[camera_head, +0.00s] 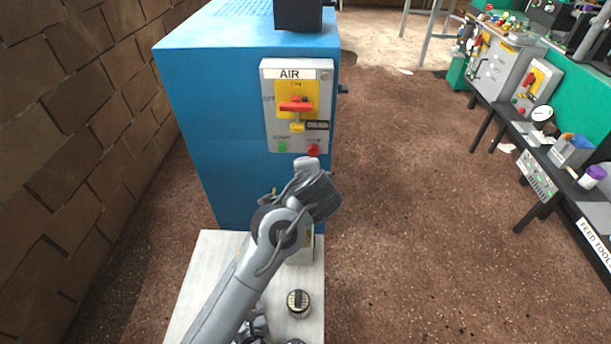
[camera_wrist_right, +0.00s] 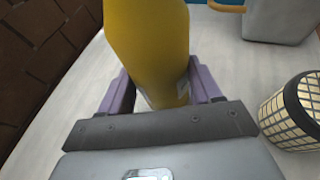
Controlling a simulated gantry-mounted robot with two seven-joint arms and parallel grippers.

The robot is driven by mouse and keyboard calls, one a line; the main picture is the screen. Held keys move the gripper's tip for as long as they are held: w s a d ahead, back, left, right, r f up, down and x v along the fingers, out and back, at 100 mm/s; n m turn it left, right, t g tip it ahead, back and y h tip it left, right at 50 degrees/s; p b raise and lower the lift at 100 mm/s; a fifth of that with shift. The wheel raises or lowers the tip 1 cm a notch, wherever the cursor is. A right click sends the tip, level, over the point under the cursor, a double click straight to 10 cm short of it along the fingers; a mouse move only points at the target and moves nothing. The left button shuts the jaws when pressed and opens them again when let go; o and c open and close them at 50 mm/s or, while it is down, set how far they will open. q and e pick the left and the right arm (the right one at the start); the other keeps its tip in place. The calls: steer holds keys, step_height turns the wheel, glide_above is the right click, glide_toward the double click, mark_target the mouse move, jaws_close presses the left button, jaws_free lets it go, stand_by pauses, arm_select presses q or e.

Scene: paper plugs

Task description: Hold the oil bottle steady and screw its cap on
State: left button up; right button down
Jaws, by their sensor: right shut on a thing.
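The oil bottle (camera_wrist_right: 150,45) is yellow and stands between the two purple fingers of my right gripper (camera_wrist_right: 150,95) in the right wrist view. The gripper is shut on it. The bottle's top is cut off by the frame, so its mouth is not seen. In the head view my left arm covers the place where the bottle would be. My left gripper (camera_head: 306,172) is in front of the blue cabinet, with a small pale thing at its tip. I cannot tell whether that is the cap, or whether the fingers are shut.
A pale table (camera_head: 205,290) stands before the blue cabinet (camera_head: 215,120). A round black-and-cream container (camera_head: 298,302) stands on the table; it also shows in the right wrist view (camera_wrist_right: 300,110). A grey container (camera_wrist_right: 280,20) is behind the bottle. A brick wall (camera_head: 70,130) is left.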

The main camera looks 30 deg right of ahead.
steer(key=shift+c, duration=0.7)
jaws_free()
steer(key=shift+s+a+r+p, duration=0.1)
steer(key=shift+s+r+p, duration=0.15)
steer(key=shift+s+p, duration=0.15)
steer(key=d+p+v, duration=0.1)
steer(key=p+v, duration=0.5)
steer(key=v, duration=0.3)
steer(key=shift+s+a, duration=0.45)
steer(key=shift+a, duration=0.1)
steer(key=shift+r, duration=0.15)
